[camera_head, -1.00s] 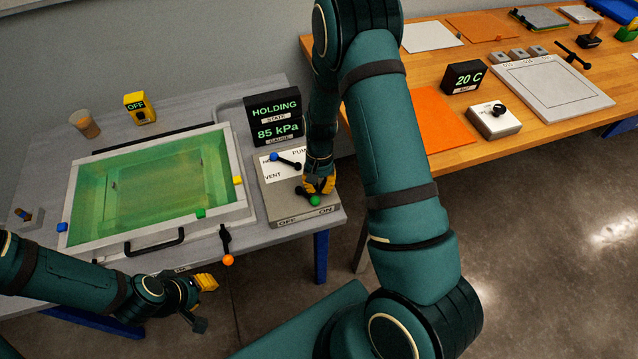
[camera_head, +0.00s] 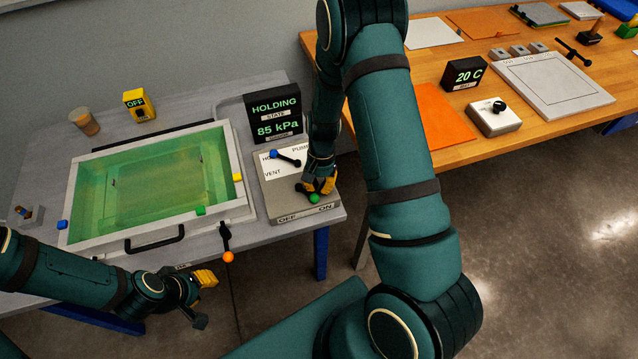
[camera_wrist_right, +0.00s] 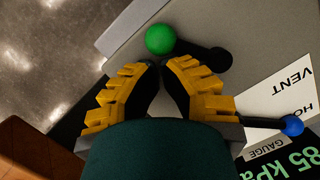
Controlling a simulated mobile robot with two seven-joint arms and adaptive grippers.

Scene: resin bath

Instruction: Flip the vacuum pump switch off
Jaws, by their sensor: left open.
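The pump switch is a black lever with a green ball knob (camera_head: 314,198) on the grey control box (camera_head: 290,211). The box's front edge is marked OFF at left and ON at right; the knob lies toward ON. My right gripper (camera_head: 320,186) is low over the box, just behind the knob. In the right wrist view, the fingertips of my right gripper (camera_wrist_right: 160,68) come together just short of the green knob (camera_wrist_right: 160,39), with nothing visible between them. Whether they touch the knob is unclear. My left gripper (camera_head: 206,299) is open and empty in front of the grey table.
A blue-tipped lever (camera_head: 286,158) is at the back of the box, before the black display (camera_head: 274,117) reading HOLDING, 85 kPa. The green resin bath (camera_head: 150,185) is to the left; an orange-tipped lever (camera_head: 227,256) hangs at the table's front edge. A wooden table (camera_head: 455,70) stands at right.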

